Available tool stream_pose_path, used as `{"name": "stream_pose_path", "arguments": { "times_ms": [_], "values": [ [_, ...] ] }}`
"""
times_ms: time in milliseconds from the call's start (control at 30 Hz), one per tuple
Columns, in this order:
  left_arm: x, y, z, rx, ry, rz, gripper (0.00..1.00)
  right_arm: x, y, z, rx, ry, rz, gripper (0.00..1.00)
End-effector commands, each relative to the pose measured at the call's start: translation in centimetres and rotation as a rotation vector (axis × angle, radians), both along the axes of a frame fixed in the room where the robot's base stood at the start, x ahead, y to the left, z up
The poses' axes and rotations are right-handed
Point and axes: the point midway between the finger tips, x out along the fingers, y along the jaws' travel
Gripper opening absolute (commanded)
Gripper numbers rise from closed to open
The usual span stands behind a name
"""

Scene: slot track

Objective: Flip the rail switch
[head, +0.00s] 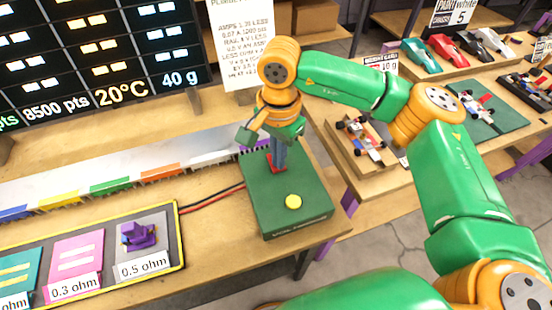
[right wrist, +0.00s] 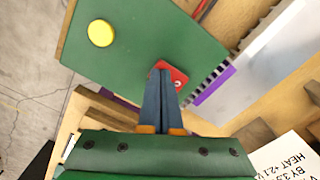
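A green box (head: 262,207) stands at the table's right end, with a round yellow button (head: 293,201) on its top. A small red part (head: 276,165), which looks like the switch, is on the box's far side. In the right wrist view the red part (right wrist: 179,76) shows beside my fingertips and is partly hidden by them. My right gripper (head: 279,166) points down at the red part. Its dark blue fingers (right wrist: 166,76) are together, with nothing visible between them. Whether they touch the red part I cannot tell. My left gripper is not in view.
A yellow-edged tray (head: 180,235) with labelled ohm cards lies left of the box, and red and black wires (head: 212,199) run between them. A pale track (head: 100,165) with coloured blocks lies behind. Model cars (head: 360,138) stand on a stand at right.

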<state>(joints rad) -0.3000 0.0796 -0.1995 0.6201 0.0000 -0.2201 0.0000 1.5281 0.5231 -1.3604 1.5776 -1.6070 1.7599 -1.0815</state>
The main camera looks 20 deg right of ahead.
Motion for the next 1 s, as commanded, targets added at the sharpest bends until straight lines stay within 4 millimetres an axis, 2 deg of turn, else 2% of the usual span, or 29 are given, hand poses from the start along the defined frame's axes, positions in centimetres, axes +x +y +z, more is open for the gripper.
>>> {"name": "stream_pose_path", "arguments": {
  "times_ms": [267, 833, 1000],
  "values": [
    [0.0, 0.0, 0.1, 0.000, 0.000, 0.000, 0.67, 0.0, 0.0, 0.1, 0.000, 0.000, 0.000, 0.00],
    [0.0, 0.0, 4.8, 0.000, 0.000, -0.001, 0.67, 0.0, 0.0, 6.6, 0.000, 0.000, 0.000, 0.00],
    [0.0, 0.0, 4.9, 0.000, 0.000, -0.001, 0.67, 0.0, 0.0, 6.9, 0.001, -0.001, 0.000, 0.00]
  ]
}}
